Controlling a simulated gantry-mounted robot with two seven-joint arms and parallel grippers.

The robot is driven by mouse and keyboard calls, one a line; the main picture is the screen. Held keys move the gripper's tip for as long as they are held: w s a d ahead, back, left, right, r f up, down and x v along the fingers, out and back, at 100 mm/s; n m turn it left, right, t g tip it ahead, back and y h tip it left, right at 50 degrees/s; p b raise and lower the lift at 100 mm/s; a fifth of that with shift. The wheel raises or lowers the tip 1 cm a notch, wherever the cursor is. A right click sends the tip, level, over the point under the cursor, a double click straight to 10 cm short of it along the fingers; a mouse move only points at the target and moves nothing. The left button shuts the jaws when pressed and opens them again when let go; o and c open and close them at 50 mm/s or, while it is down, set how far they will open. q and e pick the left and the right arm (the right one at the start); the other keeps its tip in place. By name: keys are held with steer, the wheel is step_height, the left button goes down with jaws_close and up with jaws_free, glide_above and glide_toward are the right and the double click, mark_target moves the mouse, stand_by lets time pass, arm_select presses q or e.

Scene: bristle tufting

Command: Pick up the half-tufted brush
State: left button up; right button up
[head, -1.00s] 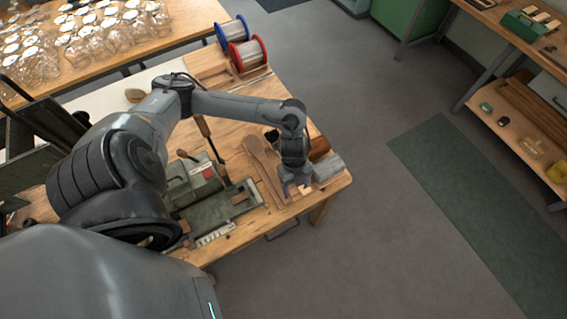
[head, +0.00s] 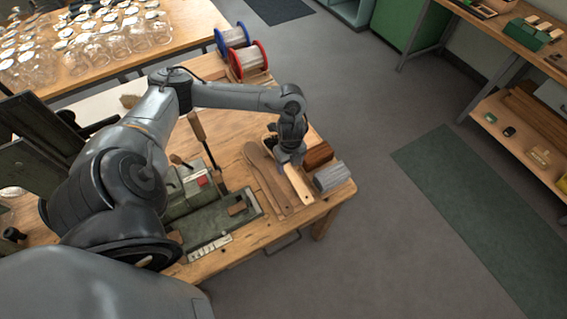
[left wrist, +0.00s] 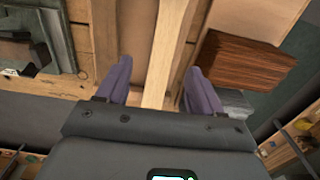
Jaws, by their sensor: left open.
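A pale wooden brush handle (head: 298,184) lies on the workbench near its right end. Its far part is hidden under my left gripper, and I see no bristles on it in the head view. My left gripper (head: 289,158) is open and points down over this handle. In the left wrist view the pale handle (left wrist: 164,62) runs between the two purple fingers of the gripper (left wrist: 158,88), with a gap on each side. My right gripper is in neither view.
Darker wooden paddle-shaped pieces (head: 268,180) lie just left of the handle. A brown block (head: 318,155) and a grey block (head: 331,176) sit close on its right. A green machine (head: 205,217) stands further left. Wire spools (head: 247,58) stand at the back.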

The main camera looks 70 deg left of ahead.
mark_target(290, 172)
arm_select(q)
steer(key=shift+w+d+f+b, duration=0.1)
steer(key=shift+f+b, duration=0.2)
steer(key=shift+f, duration=2.05)
steer(key=c, duration=1.2)
